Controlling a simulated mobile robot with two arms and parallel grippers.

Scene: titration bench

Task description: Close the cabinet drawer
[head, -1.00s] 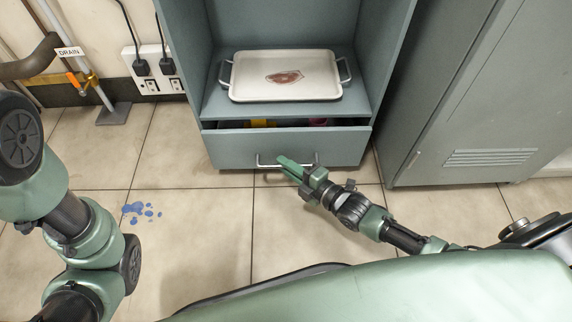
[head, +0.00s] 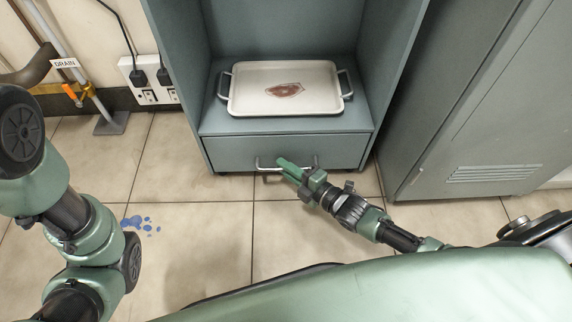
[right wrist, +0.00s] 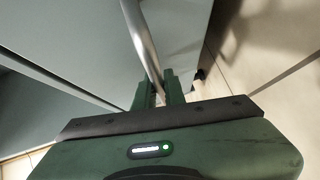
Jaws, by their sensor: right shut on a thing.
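The cabinet drawer (head: 232,152) is a grey-green front at the bottom of the open cabinet in the head view. It sits flush under the shelf with no gap showing along its top. Its metal bar handle (head: 304,166) runs across the front. My right gripper (head: 283,162) is at the handle, and in the right wrist view its fingers (right wrist: 160,88) are shut on the bar (right wrist: 146,45). My left arm shows at the left of the head view, but its gripper is outside the picture.
A white tray (head: 248,101) with a brown stain stands on the shelf above the drawer. A grey locker (head: 440,130) stands close on the right. A pipe stand (head: 110,124) and wall sockets are at the left. Blue spots (head: 140,222) mark the open tiled floor.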

